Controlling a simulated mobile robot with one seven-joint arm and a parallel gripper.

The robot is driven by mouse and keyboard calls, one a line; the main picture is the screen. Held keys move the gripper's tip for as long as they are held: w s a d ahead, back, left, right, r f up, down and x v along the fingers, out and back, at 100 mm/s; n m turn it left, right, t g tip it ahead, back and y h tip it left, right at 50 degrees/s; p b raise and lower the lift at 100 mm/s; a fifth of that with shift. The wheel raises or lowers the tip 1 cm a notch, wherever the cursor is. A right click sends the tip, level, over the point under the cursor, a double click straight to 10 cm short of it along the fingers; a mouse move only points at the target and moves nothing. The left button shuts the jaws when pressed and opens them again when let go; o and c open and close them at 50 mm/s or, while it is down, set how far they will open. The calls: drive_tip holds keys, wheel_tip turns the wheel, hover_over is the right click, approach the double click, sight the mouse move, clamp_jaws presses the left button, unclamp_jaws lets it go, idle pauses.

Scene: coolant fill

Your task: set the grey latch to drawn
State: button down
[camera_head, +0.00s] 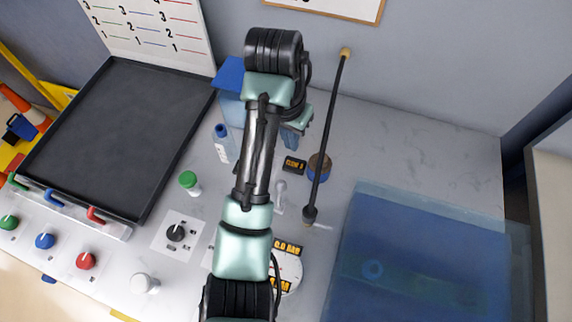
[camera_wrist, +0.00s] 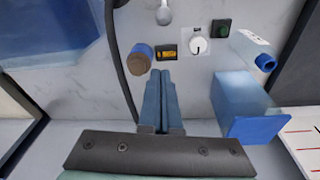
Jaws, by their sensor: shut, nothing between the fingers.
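A small light-grey lever (camera_head: 280,195) stands on the worktop just right of my arm; it looks like the grey latch, though I cannot be sure. Its rounded end also shows at the top edge of the wrist view (camera_wrist: 163,14), and the rest is cut off there. I cannot read its setting. My gripper (camera_wrist: 161,75) is shut and empty, with its two blue-grey fingers together. It is apart from the lever, on the wall side of it. In the head view my arm hides most of the gripper.
A dark hose (camera_head: 325,135) runs from the wall beside the lever. A brown-and-blue jar (camera_wrist: 140,58), a small display (camera_wrist: 168,42) and a white dial (camera_wrist: 197,46) lie ahead of the fingers. A blue box (camera_wrist: 245,105) and a bottle (camera_wrist: 252,48) stand to the right. A translucent blue bin (camera_head: 420,270) fills the front right.

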sight(280, 194)
drive_tip(key=f, duration=0.6)
drive_tip(key=w+d+f, duration=0.1)
drive_tip(key=f, duration=0.2)
drive_tip(key=shift+f, duration=0.35)
drive_tip(key=shift+s+a+r+p, duration=0.1)
drive_tip(key=shift+s+a+p, duration=0.4)
drive_tip(key=shift+s+p, duration=0.25)
drive_tip(key=shift+s+a+r+p, duration=0.1)
drive_tip(key=shift+s+a+p, duration=0.45)
drive_tip(key=shift+s, duration=0.3)
